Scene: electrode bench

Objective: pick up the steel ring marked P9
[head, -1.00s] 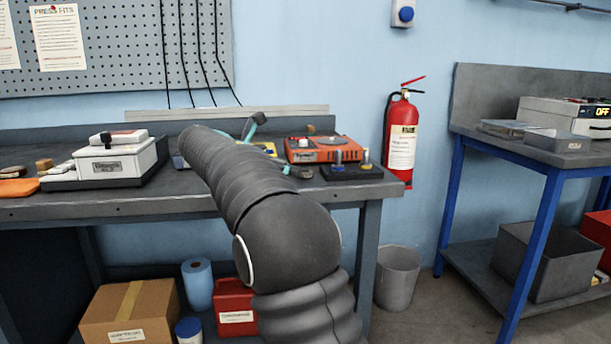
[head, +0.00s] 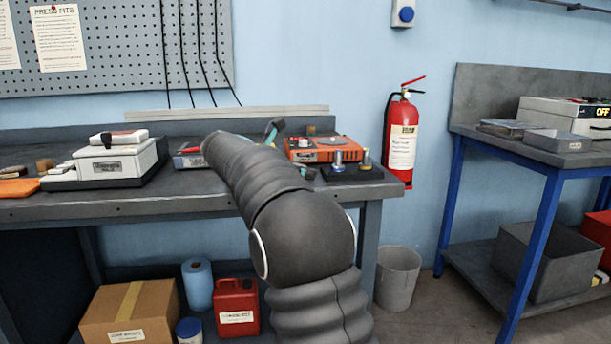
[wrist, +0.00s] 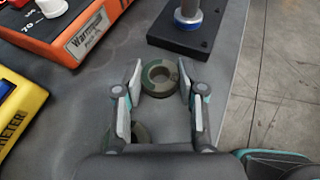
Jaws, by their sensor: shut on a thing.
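A dark grey-green steel ring (wrist: 160,89) lies between the two fingertips of my gripper (wrist: 161,78) in the wrist view, with a finger against each side. My gripper is shut on this ring; no P9 mark is legible on it. It looks low over the bench top, and I cannot tell if it is lifted clear. In the head view my arm hides the rings and most of my gripper.
An orange instrument (wrist: 88,37) and a yellow meter (wrist: 18,108) stand to the left in the wrist view. A black block with posts (wrist: 187,40) is just beyond the ring. The bench edge (wrist: 236,85) runs along the right. A white-topped device (head: 115,160) stands farther left.

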